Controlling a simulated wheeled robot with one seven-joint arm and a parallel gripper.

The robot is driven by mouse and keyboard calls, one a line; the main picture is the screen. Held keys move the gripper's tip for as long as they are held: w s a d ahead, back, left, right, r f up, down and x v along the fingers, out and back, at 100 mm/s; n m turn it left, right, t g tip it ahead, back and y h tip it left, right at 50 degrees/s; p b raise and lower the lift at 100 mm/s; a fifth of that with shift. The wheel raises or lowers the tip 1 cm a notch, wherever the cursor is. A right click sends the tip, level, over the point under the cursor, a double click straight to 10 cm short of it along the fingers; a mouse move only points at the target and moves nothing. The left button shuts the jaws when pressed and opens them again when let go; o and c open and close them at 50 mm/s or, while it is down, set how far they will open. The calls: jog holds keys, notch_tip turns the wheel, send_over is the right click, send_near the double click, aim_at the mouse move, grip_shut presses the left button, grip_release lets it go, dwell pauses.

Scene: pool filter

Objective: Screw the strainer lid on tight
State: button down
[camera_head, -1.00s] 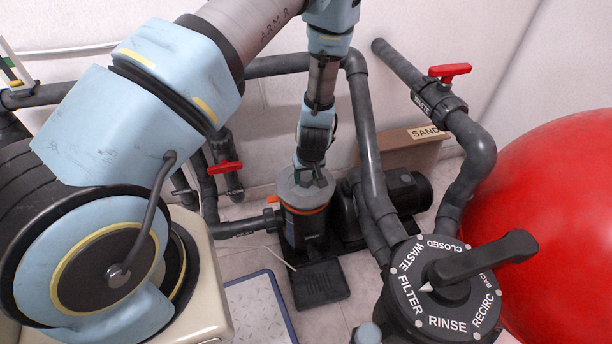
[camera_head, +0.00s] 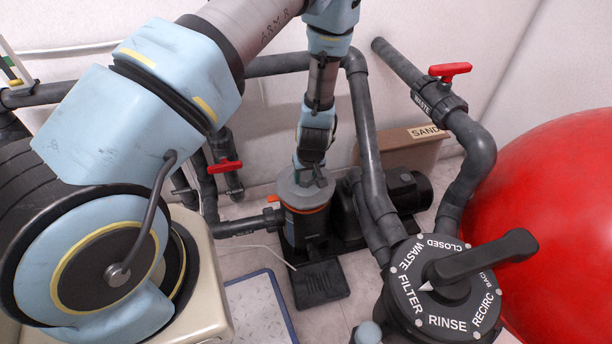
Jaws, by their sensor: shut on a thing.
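The grey strainer lid (camera_head: 297,190) sits level on top of the dark pump strainer pot (camera_head: 303,228), with an orange ring showing just below its rim. My gripper (camera_head: 310,176) points straight down over the lid and is shut on its raised handle. The fingertips and the handle are small in the picture and partly hidden by the wrist. How tightly the lid sits on its thread cannot be told.
The black pump motor (camera_head: 402,192) stands right of the pot, beside a vertical grey pipe. The multiport valve (camera_head: 445,290) and red tank (camera_head: 555,215) fill the right front. A black flat block (camera_head: 320,284) lies before the pot. Red-handled valves are on nearby pipes.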

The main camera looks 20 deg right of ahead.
jog(key=shift+f+b, duration=0.8)
jog(key=shift+f, duration=0.55)
